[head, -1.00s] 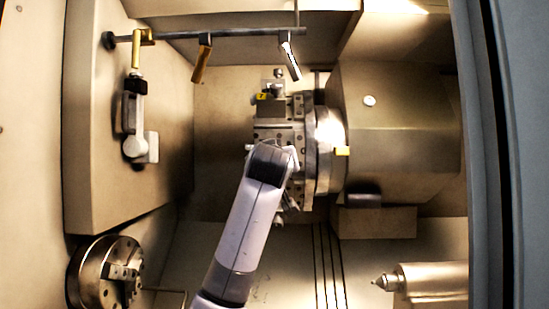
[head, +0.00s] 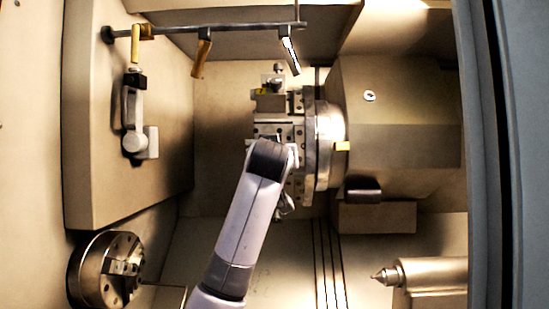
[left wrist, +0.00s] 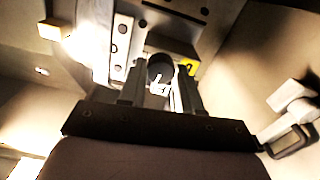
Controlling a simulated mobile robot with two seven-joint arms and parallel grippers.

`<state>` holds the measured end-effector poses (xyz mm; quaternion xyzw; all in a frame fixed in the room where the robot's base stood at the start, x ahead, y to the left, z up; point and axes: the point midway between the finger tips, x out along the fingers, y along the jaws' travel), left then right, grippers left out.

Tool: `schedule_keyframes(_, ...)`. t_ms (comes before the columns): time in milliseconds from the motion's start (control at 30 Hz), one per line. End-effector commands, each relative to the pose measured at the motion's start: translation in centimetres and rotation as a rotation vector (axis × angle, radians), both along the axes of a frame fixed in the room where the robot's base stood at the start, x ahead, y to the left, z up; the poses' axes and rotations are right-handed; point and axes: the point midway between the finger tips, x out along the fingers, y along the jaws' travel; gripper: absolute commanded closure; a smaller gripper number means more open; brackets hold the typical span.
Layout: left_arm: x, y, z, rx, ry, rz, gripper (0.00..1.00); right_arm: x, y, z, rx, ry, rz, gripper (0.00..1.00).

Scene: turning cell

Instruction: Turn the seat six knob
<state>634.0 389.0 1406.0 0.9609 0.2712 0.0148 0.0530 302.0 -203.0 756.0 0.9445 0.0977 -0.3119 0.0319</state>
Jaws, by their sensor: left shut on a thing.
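My left gripper (left wrist: 160,88) shows in the left wrist view with its two fingers on either side of a dark round knob (left wrist: 160,66). It is shut on this knob. A metal block with a yellow label (left wrist: 191,67) sits just behind the knob. In the head view my arm comes up from the bottom to the turret (head: 325,150) and hides the gripper and the gripped knob. A block with a yellow label (head: 269,102) shows above the arm on the turret's left side. I cannot read any seat number. My right gripper is not in view.
A chuck (head: 106,270) is at the lower left and a pointed tailstock (head: 430,274) at the lower right. A rail (head: 220,32) with hanging handles crosses the top. A lever unit (head: 133,120) is on the left panel. The bay between chuck and tailstock is mostly open.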

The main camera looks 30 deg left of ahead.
Motion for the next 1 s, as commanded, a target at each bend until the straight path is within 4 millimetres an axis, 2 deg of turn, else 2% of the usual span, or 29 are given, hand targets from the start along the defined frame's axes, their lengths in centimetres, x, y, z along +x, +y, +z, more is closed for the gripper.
schedule_keyframes(1000, 0.07, -0.13, 0.0, 0.799, 0.489, 0.001, 0.97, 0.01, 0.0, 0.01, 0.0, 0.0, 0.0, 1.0)
